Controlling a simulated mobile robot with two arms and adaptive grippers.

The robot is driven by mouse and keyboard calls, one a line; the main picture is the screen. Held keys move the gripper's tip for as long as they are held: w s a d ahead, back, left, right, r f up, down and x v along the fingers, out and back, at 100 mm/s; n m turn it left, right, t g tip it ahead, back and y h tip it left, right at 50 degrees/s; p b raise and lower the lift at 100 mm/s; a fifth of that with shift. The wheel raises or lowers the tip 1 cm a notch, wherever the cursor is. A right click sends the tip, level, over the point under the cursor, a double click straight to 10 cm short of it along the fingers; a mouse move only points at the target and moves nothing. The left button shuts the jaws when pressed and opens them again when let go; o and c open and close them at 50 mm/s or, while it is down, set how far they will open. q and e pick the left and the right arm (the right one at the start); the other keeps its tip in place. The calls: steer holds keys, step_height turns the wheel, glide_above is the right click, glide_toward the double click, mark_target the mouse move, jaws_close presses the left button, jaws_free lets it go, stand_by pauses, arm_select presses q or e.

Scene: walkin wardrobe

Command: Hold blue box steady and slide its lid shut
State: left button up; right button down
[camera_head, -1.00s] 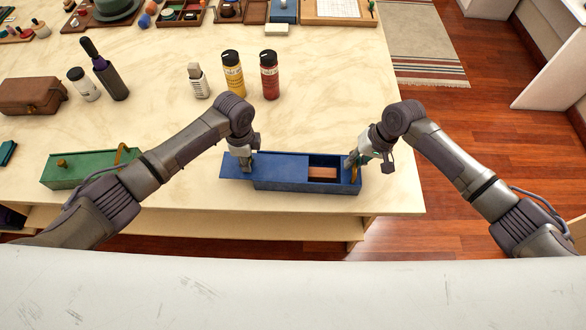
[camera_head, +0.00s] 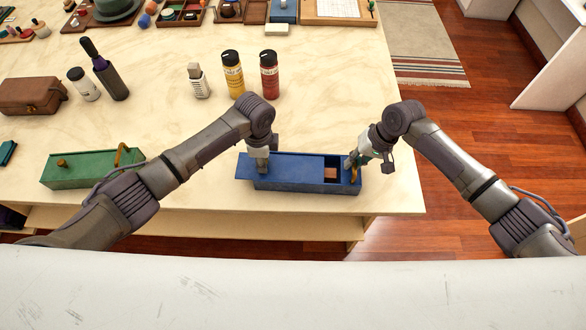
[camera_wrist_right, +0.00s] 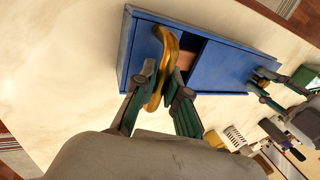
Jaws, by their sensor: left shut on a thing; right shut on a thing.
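The blue box (camera_head: 305,184) lies near the table's front edge. Its blue sliding lid (camera_head: 297,166) covers most of the top and sticks out a little past the left end. A narrow gap at the right shows a reddish-brown thing (camera_head: 331,173) inside. My right gripper (camera_head: 352,166) is shut on the brass handle at the box's right end. The right wrist view shows the curved handle (camera_wrist_right: 169,60) between the fingers, and my left gripper (camera_wrist_right: 262,84) at the lid's far end.
A similar green box (camera_head: 92,169) with a knob and a brass handle stands to the left. Table right of the box is clear.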

mark_target(281, 166)
arm_select(q)
steer(key=shift+s+d+f, duration=0.15)
steer(key=shift+d, duration=1.05)
steer(key=shift+s+d+f, duration=0.15)
steer(key=shift+d, duration=1)
steer(key=o, duration=0.9)
steer(key=shift+w, duration=0.1)
arm_select(e)
steer(key=shift+w, duration=0.15)
arm_select(q)
steer(key=shift+o, duration=0.2)
steer(key=shift+w, duration=0.1)
steer(key=shift+r, duration=0.2)
steer(key=shift+w+r, duration=0.1)
steer(key=shift+r, duration=3.4)
arm_select(e)
steer(key=c, duration=1.1)
jaws_free()
steer(key=shift+c, duration=0.2)
